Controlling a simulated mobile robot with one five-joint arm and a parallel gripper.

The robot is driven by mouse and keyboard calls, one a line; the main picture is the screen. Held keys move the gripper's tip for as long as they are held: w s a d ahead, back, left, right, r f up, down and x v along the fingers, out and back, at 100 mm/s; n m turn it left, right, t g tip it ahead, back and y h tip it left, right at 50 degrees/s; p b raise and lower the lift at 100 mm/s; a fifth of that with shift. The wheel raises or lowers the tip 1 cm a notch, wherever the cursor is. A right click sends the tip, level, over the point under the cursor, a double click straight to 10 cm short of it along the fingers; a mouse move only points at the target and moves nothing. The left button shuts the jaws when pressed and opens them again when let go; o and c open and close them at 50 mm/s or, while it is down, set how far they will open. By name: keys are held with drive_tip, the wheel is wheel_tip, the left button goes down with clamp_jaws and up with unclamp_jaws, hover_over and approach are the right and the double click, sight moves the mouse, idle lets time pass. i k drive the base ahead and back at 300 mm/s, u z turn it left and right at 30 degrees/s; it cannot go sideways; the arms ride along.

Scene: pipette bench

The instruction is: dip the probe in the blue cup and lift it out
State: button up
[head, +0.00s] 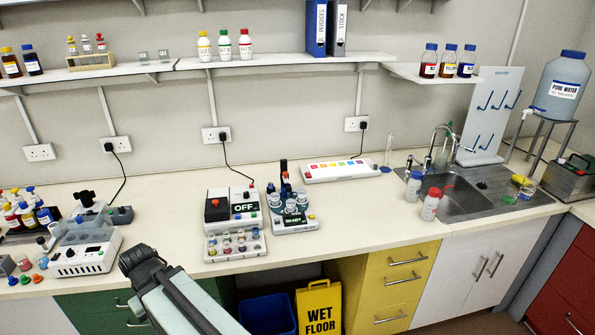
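My gripper (138,259) is the dark end of my arm, at the front edge of the bench, left of the white cup tray. It is seen from behind, so its fingers and anything between them are hidden. The white tray (236,255) holds a row of small cups with coloured contents, with capped vials behind them. The cups are too small for me to tell surely which one is blue. I cannot pick out the probe in this view. My gripper is apart from the tray.
A box marked OFF (243,209) stands behind the tray, and a round device marked READY (296,226) stands to its right. A white instrument (86,260) stands left of my gripper.

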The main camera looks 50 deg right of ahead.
sight(286, 182)
drive_tip(key=z, duration=0.1)
drive_tip(key=i, duration=1)
drive_tip(key=u, duration=0.05)
